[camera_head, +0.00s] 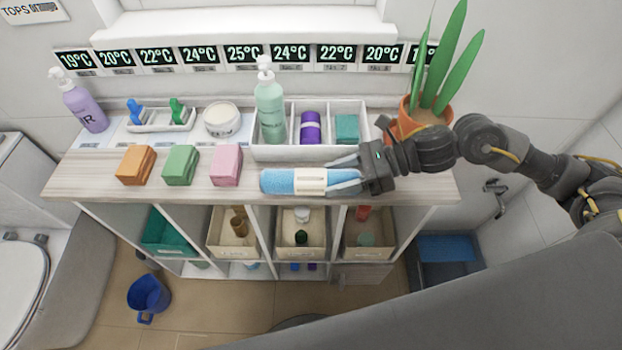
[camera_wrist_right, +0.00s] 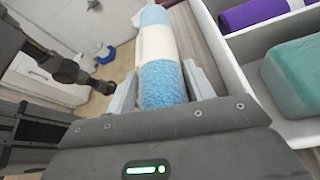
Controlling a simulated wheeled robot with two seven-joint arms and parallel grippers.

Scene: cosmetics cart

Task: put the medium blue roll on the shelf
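A light blue roll (camera_head: 277,181) with a cream band lies on its side at the front edge of the wooden cart top. It also shows in the right wrist view (camera_wrist_right: 163,84), pointing away between the fingers. My right gripper (camera_head: 343,176) reaches in from the right, with its fingers on either side of the roll's right end. The fingers are very close to the roll; whether they press on it is unclear. The shelf is the white cart's lower compartments (camera_head: 335,225) below the top. My left gripper is not in view.
A white divided tray (camera_head: 273,154) behind the roll holds a pump bottle (camera_head: 270,110), a purple roll (camera_head: 310,130) and a teal block. Orange, green and pink blocks (camera_head: 226,165) stand to the left. A potted plant (camera_head: 424,112) stands by my right arm. Bins (camera_head: 368,253) fill several compartments.

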